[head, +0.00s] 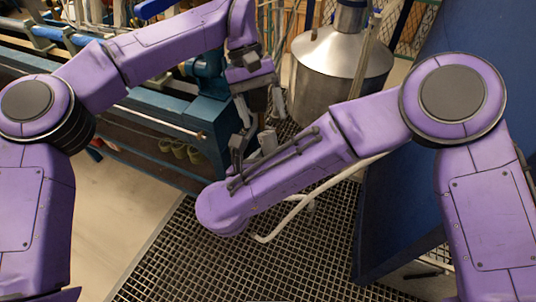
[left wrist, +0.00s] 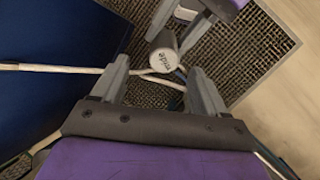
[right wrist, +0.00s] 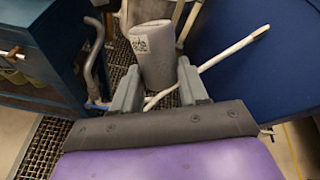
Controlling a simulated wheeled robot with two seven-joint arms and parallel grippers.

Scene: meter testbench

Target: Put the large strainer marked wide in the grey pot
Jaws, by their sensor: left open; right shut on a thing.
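The strainer is a light grey cylinder; its end reads "wide" in the left wrist view (left wrist: 163,52), and its side with a small printed label shows in the right wrist view (right wrist: 154,62). My right gripper (right wrist: 158,88) is shut on the strainer. My left gripper (left wrist: 158,72) is open and empty; in the head view it (head: 262,108) hangs just above the strainer (head: 267,141), pointing down. The strainer's end lies between and beyond the left fingertips; I cannot tell whether they touch it. I cannot make out a clear grey pot.
A large grey metal vessel (head: 340,78) with a conical top stands behind the grippers. A blue bench (head: 160,112) is at the left and a dark blue panel (head: 440,170) at the right. A pale bent pipe (head: 300,205) crosses above the floor grating (head: 250,275).

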